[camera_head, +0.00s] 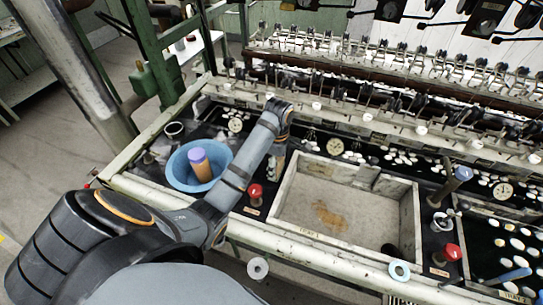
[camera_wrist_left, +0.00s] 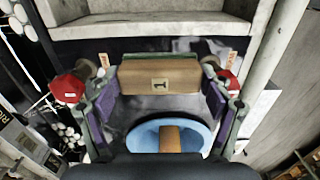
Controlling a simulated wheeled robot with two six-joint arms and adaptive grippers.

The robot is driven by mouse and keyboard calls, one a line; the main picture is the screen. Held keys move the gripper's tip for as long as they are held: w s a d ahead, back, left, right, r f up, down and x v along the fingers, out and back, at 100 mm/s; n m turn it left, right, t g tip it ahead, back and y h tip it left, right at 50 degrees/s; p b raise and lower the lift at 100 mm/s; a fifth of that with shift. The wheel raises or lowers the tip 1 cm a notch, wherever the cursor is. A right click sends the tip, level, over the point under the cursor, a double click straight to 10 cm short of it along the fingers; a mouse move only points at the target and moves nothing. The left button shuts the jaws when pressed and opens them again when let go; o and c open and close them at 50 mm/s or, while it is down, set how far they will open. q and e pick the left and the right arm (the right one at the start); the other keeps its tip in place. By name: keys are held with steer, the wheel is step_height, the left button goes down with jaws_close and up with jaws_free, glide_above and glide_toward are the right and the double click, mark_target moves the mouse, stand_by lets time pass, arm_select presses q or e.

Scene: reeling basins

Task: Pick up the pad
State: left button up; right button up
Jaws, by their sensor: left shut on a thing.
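The pad (camera_wrist_left: 158,78), a tan-brown block with a dark green edge and a small dark mark, sits across the wrist view between both fingers. My left gripper (camera_wrist_left: 161,88) is shut on it, one finger at each end. In the head view my left gripper (camera_head: 275,163) hangs between the blue bowl and the stone basin, mostly hidden by my own arm; the pad is hard to make out there. My right gripper is not in view.
A stone basin (camera_head: 405,222) with a rusty stain lies right of my gripper. Red knobs (camera_head: 255,191) (camera_head: 450,252) stand up. A reeling frame (camera_head: 340,87) spans the back.

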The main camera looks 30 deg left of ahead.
arm_select(q)
steer(key=s+d+r+p, duration=0.4)
steer(key=d+r+p, duration=0.1)
steer(key=d, duration=0.4)
steer(key=shift+d+r, duration=0.2)
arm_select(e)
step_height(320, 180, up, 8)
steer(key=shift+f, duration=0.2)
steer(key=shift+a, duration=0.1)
